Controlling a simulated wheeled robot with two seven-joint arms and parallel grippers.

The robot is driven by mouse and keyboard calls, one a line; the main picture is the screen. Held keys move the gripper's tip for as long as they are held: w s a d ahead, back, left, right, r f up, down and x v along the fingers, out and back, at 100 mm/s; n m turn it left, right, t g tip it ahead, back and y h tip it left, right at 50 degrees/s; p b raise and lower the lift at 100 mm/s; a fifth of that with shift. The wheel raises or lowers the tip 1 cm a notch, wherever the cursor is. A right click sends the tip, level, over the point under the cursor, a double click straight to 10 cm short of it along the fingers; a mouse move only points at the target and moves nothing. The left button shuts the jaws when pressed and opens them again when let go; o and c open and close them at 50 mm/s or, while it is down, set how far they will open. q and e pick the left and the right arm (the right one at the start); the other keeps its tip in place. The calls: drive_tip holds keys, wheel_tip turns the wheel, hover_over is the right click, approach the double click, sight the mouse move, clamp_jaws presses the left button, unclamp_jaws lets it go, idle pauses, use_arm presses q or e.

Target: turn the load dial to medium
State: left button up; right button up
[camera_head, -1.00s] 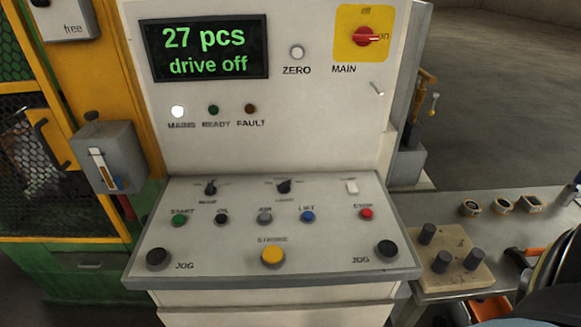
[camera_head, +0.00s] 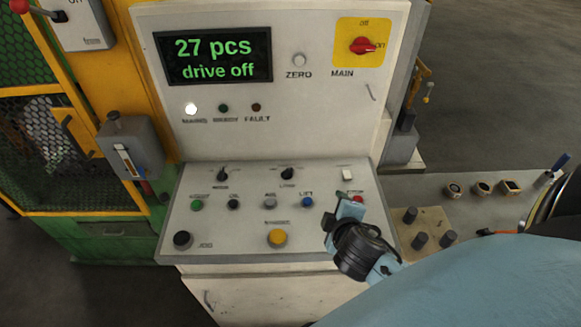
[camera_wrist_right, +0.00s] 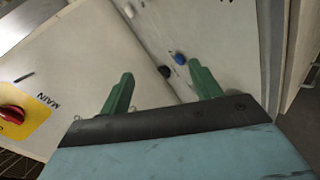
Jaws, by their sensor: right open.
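The load dial (camera_head: 288,173), a small black knob, sits at the top middle of the sloping panel (camera_head: 255,220) in the head view. Its pointer is too small to read surely. My right gripper (camera_head: 347,205) is over the panel's right part, to the right of and nearer than the dial, apart from it. In the right wrist view its green fingers (camera_wrist_right: 163,85) are spread with nothing between them. Beyond them show a blue button (camera_wrist_right: 180,58) and a dark knob (camera_wrist_right: 164,72); I cannot tell which knob. My left gripper is out of view.
The mode dial (camera_head: 222,174) is left of the load dial. Buttons, including the lift button (camera_head: 307,202) and yellow stroke button (camera_head: 277,237), lie in front. The upright display panel (camera_head: 290,115) rises behind. My right arm covers the panel's right front corner.

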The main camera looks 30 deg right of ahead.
sight(287, 170)
drive_tip(key=w+d+r+n+t+y, duration=0.3)
drive_tip(key=w+n+t, duration=0.4)
drive_tip(key=n, duration=0.6)
drive_tip(key=w+f+n+g+y, duration=0.1)
drive_tip(key=n, duration=0.4)
drive_tip(key=w+d+f+n+g+y, duration=0.1)
drive_tip(key=f+n+y, duration=0.1)
drive_tip(key=n, duration=0.4)
drive_tip(key=w+f+n+g+y, duration=0.1)
drive_tip(key=f+n+y, duration=0.1)
drive_tip(key=n, duration=0.4)
drive_tip(key=shift+w+d, duration=0.15)
drive_tip(key=shift+d, duration=0.2)
drive_tip(key=shift+w+f+n+g, duration=0.15)
drive_tip(key=shift+w+n+g, duration=0.05)
drive_tip(key=shift+n+g, duration=0.1)
drive_tip(key=b+x, duration=0.1)
drive_tip(key=x, duration=0.3)
drive_tip(key=b+x, duration=0.1)
drive_tip(key=x, duration=0.3)
drive_tip(key=b+x, duration=0.2)
drive_tip(key=x, duration=0.2)
drive_tip(key=shift+w+a, duration=0.3)
